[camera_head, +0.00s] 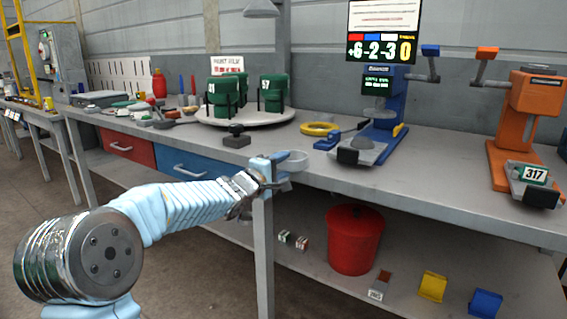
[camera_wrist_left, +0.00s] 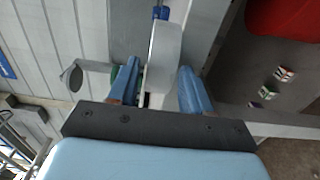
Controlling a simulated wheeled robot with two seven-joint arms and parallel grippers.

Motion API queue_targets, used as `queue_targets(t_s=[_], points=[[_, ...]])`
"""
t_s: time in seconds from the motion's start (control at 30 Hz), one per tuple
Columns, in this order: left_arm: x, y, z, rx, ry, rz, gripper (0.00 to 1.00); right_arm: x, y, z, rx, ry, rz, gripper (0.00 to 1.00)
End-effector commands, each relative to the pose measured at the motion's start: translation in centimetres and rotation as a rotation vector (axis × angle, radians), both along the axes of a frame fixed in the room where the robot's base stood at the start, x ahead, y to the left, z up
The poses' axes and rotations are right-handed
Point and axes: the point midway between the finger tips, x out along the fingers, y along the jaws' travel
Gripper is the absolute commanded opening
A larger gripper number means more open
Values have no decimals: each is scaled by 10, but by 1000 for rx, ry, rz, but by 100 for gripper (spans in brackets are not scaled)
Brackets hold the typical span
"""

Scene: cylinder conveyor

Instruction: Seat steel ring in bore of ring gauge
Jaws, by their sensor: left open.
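My left gripper (camera_head: 279,170) is at the front edge of the workbench, fingers open. A yellow ring (camera_head: 320,128) lies flat on the bench, left of the blue stand. I cannot tell for sure which thing is the ring gauge, and its bore does not show clearly. My right gripper is in neither view.
The blue stand (camera_head: 392,108) and orange stand (camera_head: 532,95) rise on the right. A turntable (camera_head: 245,117) with green cylinders is at the back. A black-knobbed block (camera_head: 236,138) lies nearby. A red bin (camera_head: 353,240) stands below. The bench front between the stands is clear.

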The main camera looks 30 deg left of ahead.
Motion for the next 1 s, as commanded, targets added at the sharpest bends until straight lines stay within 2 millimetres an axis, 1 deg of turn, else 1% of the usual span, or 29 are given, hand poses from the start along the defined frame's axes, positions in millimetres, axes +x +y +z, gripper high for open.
queue_targets(t_s=[0.27,0.9,1.0], points=[[1,0,0,1,-1,0,49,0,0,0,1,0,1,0],[1,0,0,1,0,0,1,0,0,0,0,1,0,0],[1,0,1,1,-2,0,0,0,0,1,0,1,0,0]])
